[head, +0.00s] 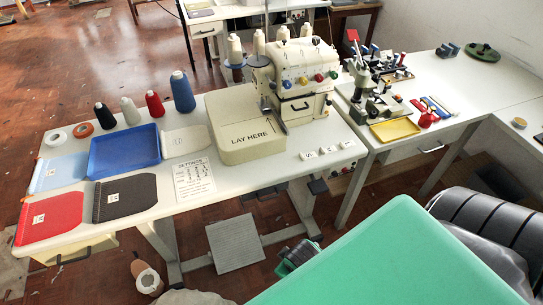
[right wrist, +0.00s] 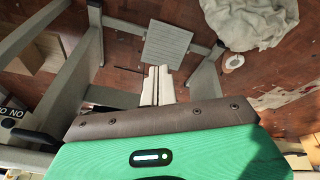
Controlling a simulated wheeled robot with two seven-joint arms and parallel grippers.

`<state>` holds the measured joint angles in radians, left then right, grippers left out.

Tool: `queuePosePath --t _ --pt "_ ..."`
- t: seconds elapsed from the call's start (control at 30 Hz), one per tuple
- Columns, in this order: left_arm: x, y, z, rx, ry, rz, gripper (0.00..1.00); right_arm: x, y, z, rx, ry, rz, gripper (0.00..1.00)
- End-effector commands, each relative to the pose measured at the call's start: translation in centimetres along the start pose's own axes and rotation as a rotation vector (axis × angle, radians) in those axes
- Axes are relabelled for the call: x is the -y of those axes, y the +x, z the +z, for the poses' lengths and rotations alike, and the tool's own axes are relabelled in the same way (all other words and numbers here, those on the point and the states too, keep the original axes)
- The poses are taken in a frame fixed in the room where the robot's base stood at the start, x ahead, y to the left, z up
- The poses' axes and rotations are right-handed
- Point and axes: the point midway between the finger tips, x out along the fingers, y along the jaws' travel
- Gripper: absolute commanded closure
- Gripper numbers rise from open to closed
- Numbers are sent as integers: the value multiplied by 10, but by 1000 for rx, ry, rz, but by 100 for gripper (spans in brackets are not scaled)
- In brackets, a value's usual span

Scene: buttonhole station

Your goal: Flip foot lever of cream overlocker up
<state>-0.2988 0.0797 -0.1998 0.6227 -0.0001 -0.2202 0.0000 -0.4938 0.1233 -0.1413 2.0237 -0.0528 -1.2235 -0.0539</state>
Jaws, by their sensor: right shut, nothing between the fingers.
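The cream overlocker (head: 300,75) stands on the white table in the head view, with coloured dials on its front and a cream work plate marked LAY HERE at its left. A thin grey lever-like part (head: 279,122) slants down at its needle area; it is too small to tell surely whether this is the foot lever. My right gripper shows in the right wrist view (right wrist: 157,87), its pale fingers together and empty, pointing over the floor below table height, away from the overlocker. My left gripper is in neither view.
A blue tray (head: 124,151), thread cones and fabric pieces lie left of the machine. A second table at right holds a press (head: 370,95) and a yellow tray (head: 394,130). A grey treadle (right wrist: 168,45) lies near table legs.

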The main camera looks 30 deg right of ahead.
Motion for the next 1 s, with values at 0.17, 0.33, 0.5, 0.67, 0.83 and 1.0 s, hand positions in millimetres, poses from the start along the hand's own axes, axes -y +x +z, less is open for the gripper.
queuePosePath --t 0.17,0.33,0.5,0.67,0.83,1.0 --pt "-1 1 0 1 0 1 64 -58 -63 -56 -121 -232 228 100" --pt "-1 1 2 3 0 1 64 -116 -91 -112 -189 -549 537 100" --pt "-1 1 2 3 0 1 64 -167 -116 -172 -180 -913 888 100" --pt "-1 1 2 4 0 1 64 -198 -138 -225 -88 -1267 1212 100" --pt "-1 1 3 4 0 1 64 -213 -152 -266 50 -1560 1463 100" --pt "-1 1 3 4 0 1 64 -217 -158 -285 146 -1714 1588 100"
